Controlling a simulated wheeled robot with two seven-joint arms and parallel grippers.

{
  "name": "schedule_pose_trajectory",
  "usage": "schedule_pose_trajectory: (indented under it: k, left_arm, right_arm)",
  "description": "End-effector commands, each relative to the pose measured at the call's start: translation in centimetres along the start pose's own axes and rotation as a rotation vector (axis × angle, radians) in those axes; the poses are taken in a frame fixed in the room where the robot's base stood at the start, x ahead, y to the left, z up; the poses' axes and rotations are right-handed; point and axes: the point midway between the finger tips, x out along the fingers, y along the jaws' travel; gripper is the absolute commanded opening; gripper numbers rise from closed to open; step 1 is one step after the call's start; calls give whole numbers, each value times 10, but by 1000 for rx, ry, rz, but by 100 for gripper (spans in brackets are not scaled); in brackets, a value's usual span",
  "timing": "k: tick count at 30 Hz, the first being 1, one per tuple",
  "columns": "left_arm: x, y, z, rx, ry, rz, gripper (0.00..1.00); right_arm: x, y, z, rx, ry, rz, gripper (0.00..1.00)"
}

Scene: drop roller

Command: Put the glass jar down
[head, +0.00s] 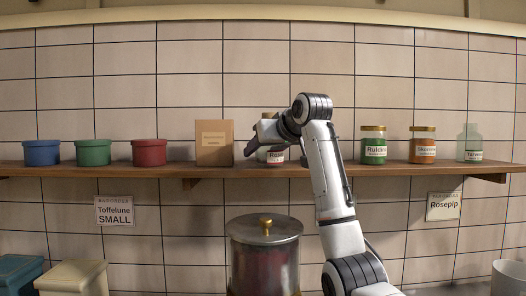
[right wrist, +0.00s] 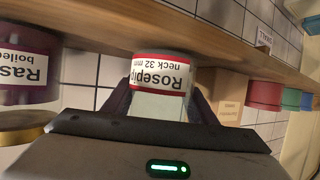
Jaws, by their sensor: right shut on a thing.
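The glass jar (right wrist: 160,75) is clear and carries a red-edged label reading Rosepip, neck 32 mm. My right gripper (right wrist: 160,100) is shut on it in the right wrist view, where the picture is upside down. The jar's base is at the wooden shelf (right wrist: 225,45); I cannot tell whether it touches. In the head view my right gripper (head: 251,143) is at the shelf (head: 345,170), just right of a cardboard box, and the held jar is mostly hidden there. My left gripper is not in view.
A raspberry jar (right wrist: 25,72) stands close beside the held jar. The cardboard box (head: 214,143) is on the other side. Red (head: 149,152), green and blue pots stand left; jars of green (head: 373,147) and orange stand right. A lidded metal pot (head: 264,255) stands below.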

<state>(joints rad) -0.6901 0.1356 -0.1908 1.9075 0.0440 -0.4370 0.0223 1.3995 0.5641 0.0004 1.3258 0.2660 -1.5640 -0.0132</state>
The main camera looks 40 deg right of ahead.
Motion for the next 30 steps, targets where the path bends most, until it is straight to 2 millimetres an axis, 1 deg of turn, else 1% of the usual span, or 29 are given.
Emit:
schedule_pose_trajectory:
  k: [12,13,16,26,28,30]
  left_arm:
    - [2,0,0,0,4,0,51]
    - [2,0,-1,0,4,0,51]
    - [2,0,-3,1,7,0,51]
    - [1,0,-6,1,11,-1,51]
    - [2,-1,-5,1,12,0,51]
    - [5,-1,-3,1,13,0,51]
  right_arm:
    - [2,0,6,0,4,0,23]
    - [2,0,6,0,1,0,54]
    - [2,0,6,0,1,0,70]
    - [1,0,3,1,2,0,71]
    - [-3,0,3,0,3,0,71]
    - [-12,0,4,0,5,0,71]
